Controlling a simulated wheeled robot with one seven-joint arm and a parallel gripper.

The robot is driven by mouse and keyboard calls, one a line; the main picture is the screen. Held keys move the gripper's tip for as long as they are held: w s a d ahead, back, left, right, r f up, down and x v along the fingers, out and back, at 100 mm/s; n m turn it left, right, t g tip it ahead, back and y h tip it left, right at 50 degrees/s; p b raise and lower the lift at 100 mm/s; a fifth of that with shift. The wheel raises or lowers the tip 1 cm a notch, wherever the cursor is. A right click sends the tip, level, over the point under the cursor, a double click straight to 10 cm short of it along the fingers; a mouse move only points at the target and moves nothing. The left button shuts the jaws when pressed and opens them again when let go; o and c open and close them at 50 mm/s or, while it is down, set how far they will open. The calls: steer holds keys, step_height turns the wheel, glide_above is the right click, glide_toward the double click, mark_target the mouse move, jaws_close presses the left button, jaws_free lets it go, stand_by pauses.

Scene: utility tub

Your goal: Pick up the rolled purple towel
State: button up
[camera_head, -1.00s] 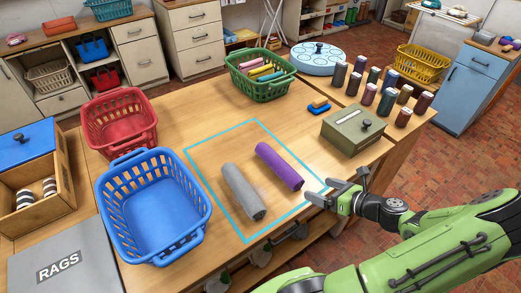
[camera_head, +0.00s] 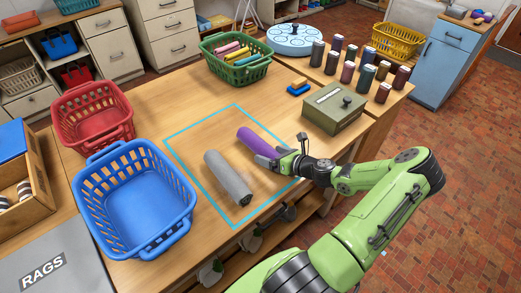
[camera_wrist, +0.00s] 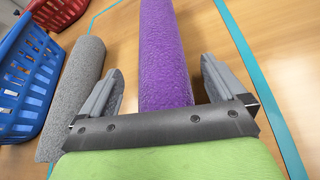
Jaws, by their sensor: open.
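The rolled purple towel (camera_head: 256,142) lies on the wooden table inside a light-blue taped outline (camera_head: 187,165). It also shows in the wrist view (camera_wrist: 163,50), running away from my gripper. My gripper (camera_head: 281,155) is at the towel's near right end in the head view and hides that end. In the wrist view my gripper (camera_wrist: 160,85) is open, with one finger on each side of the towel and a visible gap at both sides. A rolled grey towel (camera_head: 228,177) lies to the left, roughly parallel, also inside the outline.
A blue basket (camera_head: 135,200) and a red basket (camera_head: 92,118) stand to the left. A green basket (camera_head: 236,72) with several rolled cloths is behind.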

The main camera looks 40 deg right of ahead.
steer(key=shift+r, duration=0.1)
steer(key=c, duration=1.3)
step_height(320, 180, up, 10)
steer(key=shift+r+p, duration=0.1)
steer(key=shift+p, duration=1.15)
